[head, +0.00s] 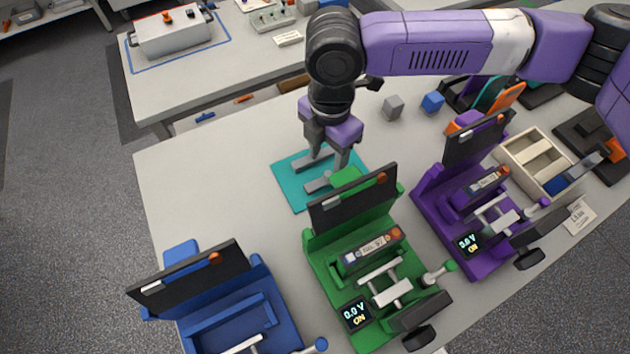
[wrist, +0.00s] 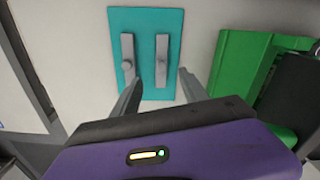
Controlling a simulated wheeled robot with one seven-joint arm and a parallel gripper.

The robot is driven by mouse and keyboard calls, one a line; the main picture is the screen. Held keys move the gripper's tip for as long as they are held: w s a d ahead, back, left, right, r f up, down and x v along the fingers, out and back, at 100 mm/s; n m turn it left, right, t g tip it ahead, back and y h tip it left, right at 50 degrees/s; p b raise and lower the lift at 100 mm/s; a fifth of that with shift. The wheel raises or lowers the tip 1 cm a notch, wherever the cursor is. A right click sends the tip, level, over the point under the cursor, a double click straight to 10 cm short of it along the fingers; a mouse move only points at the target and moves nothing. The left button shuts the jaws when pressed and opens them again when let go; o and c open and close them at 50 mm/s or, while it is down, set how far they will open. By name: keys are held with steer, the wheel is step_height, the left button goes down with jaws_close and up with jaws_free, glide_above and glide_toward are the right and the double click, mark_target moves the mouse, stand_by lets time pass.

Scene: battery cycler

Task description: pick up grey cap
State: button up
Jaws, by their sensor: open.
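Two grey bar-shaped pieces, each with a raised knob, lie apart on a teal mat (wrist: 145,20). In the wrist view the left piece (wrist: 128,50) and the right piece (wrist: 161,60) stand side by side; I cannot tell which is the grey cap. In the head view they show as an upper piece (head: 312,161) and a lower piece (head: 317,184), partly hidden by my gripper. My gripper (head: 331,155) is open and empty, pointing down above the mat (head: 290,188). Its fingertips (wrist: 159,77) spread to either side of the right piece in the wrist view.
A green cycler (head: 330,262) stands close to the mat, also seen at right in the wrist view (wrist: 235,65). A purple cycler (head: 432,190), a blue cycler (head: 205,300), a grey cube (head: 393,107) and a blue cube (head: 433,102) stand around. Table left of the mat is clear.

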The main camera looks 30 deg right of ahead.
mark_target(327, 174)
step_height(327, 174, down, 8)
steer(key=shift+s+r+p, duration=0.15)
steer(key=shift+r+p, duration=0.1)
steer(key=shift+p, duration=0.6)
steer(key=shift+c, duration=0.2)
jaws_close()
